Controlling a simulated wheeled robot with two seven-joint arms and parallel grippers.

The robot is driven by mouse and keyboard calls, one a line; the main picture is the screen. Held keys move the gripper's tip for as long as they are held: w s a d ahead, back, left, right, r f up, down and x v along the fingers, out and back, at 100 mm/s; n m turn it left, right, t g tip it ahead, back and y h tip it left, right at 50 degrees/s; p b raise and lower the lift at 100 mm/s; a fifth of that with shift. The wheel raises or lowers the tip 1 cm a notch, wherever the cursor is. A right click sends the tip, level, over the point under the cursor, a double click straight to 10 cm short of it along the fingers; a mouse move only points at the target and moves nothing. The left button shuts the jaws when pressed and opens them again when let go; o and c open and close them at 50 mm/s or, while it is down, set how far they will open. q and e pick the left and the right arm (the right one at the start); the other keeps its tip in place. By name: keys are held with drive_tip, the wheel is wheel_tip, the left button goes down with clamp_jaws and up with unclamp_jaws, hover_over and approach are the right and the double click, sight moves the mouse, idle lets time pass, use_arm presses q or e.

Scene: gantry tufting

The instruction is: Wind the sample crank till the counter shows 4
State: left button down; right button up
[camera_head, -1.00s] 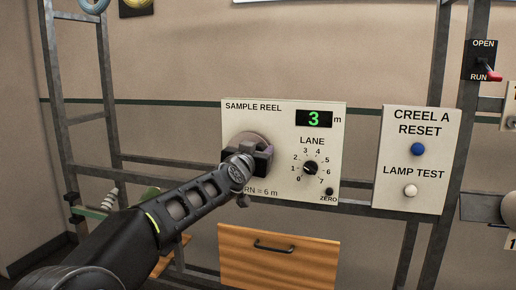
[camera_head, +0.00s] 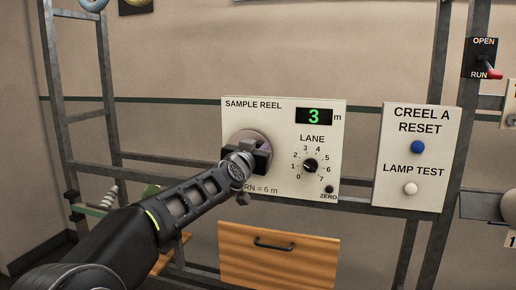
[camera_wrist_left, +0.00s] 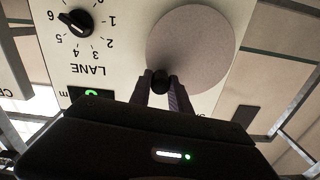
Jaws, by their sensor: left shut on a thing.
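The sample reel panel (camera_head: 285,180) is a cream board on a metal frame. Its green counter (camera_head: 314,116) reads 3 m. The round crank disc (camera_head: 249,138) is at the panel's left, mostly behind my left gripper (camera_head: 262,158) in the head view. In the left wrist view the pinkish-grey disc (camera_wrist_left: 192,45) shows plainly. There my left gripper (camera_wrist_left: 161,85) is shut on the dark crank knob (camera_wrist_left: 161,76) near the disc's edge. My right gripper is not in view.
A black lane dial (camera_head: 310,166) and a small ZERO button (camera_head: 329,189) are right of the crank. Farther right is a panel with a blue button (camera_head: 418,147) and a white button (camera_head: 411,188). A wooden drawer (camera_head: 278,256) is below. A red-handled switch (camera_head: 490,73) is at upper right.

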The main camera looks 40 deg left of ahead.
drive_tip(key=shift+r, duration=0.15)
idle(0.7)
use_arm(q)
drive_tip(key=shift+d+m+p, duration=0.2)
drive_tip(key=shift+m+p, duration=0.25)
drive_tip(key=shift+m, duration=0.05)
drive_tip(key=shift+w+d+f+m, duration=0.1)
drive_tip(key=shift+f+m, duration=0.25)
drive_tip(key=shift+m, duration=0.25)
drive_tip(key=shift+f+m+p, duration=0.35)
drive_tip(key=shift+m, duration=0.35)
drive_tip(key=shift+d+f+m, duration=0.25)
drive_tip(key=shift+f+m, duration=0.2)
drive_tip(key=shift+m, duration=0.45)
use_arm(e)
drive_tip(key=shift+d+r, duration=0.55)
use_arm(q)
drive_tip(key=c, duration=1.2)
unclamp_jaws()
